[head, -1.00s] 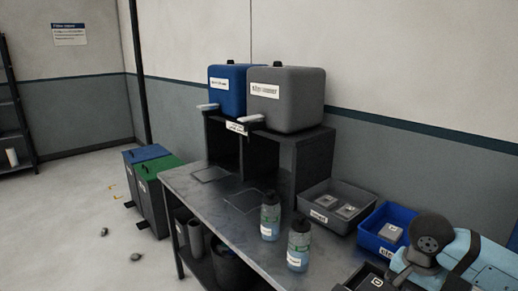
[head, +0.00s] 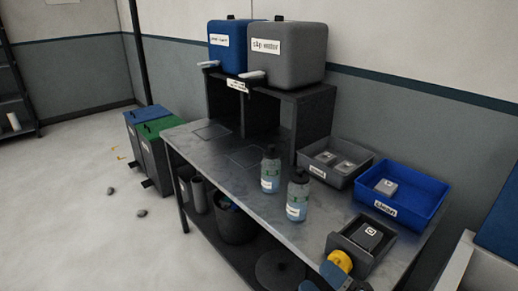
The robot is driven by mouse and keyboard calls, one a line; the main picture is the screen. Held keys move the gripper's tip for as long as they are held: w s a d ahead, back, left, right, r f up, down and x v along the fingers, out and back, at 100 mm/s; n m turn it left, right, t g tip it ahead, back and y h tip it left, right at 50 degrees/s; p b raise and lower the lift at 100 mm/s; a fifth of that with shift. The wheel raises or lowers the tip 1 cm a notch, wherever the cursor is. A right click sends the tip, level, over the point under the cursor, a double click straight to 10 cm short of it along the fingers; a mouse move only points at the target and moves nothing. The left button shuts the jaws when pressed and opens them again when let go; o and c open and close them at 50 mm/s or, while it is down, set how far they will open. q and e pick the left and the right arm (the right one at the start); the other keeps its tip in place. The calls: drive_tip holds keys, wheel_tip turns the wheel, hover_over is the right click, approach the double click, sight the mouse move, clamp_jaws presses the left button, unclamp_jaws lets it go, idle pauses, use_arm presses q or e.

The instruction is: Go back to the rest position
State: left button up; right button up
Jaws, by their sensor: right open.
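My right gripper (head: 352,284) shows only in part at the bottom edge of the head view, in front of the workbench. It is dark, and its jaws are apart with nothing seen between them. A yellow round piece (head: 341,261) and a bit of blue show beside it; I cannot tell exactly what they belong to. The dark tray (head: 335,243) with a small labelled block is just above it in the picture. Most of my right arm is out of view. My left gripper is not in view.
A grey bin (head: 318,168) and a blue bin (head: 408,212) hold pale blocks. Blue and grey water tanks (head: 285,55) sit on a dark stand. A bucket (head: 233,226) is underneath. Floor at left is mostly clear.

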drive_tip(key=s+d+f+m+g+h, duration=0.2)
drive_tip(key=s+f+m+h, duration=0.2)
drive_tip(key=f+m, duration=0.3)
drive_tip(key=s+d+f+m+g+h+p, duration=0.1)
drive_tip(key=s+d+f+m+h, duration=0.1)
drive_tip(key=s+f+m+h, duration=0.4)
drive_tip(key=s+d+f+m+g+h, duration=0.2)
drive_tip(key=f+m, duration=0.6)
drive_tip(key=m, duration=0.1)
use_arm(q)
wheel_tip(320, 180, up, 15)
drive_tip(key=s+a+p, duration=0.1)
drive_tip(key=p, duration=1.8)
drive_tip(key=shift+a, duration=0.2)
use_arm(e)
wheel_tip(320, 180, up, 15)
drive_tip(key=d, duration=0.1)
drive_tip(key=shift+s+d, duration=0.3)
drive_tip(key=shift+d, duration=0.05)
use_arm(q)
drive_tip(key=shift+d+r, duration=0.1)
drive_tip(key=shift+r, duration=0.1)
use_arm(e)
drive_tip(key=shift+r, duration=0.15)
